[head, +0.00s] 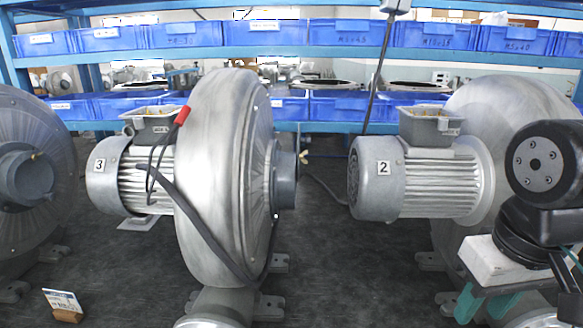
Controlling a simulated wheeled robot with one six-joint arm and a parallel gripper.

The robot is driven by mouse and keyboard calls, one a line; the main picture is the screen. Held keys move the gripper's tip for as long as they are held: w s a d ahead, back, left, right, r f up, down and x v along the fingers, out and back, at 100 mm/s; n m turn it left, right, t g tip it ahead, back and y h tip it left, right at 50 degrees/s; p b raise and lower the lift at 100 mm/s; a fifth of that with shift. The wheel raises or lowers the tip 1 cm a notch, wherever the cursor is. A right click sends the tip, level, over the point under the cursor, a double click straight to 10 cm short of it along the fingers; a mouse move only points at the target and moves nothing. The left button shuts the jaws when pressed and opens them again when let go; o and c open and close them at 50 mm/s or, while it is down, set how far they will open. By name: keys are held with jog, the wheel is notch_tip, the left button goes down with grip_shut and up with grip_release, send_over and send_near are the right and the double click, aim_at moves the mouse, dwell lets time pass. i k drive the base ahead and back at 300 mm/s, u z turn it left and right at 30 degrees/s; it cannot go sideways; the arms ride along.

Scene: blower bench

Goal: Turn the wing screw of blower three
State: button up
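Blower three (225,180) stands left of centre, a grey metal blower with a ribbed motor and a "3" label (99,165). A dark grey round inlet (287,180) sticks out of its right face. My gripper (485,303) is at the lower right, in front of blower two. Its teal fingers are apart, nothing shows between them, and they are well away from blower three.
Blower two (425,180) stands to the right, partly behind my arm. Another blower (30,180) is cut off at the left edge. A dark cable (190,205) hangs across blower three. A small card (63,303) stands front left. Blue bins (265,38) line the rear shelves.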

aim_at(301, 155)
jog(key=u, duration=0.5)
jog(key=k, duration=1.15)
jog(key=u, duration=1.05)
jog(key=i, duration=1.25)
jog(key=z, duration=0.75)
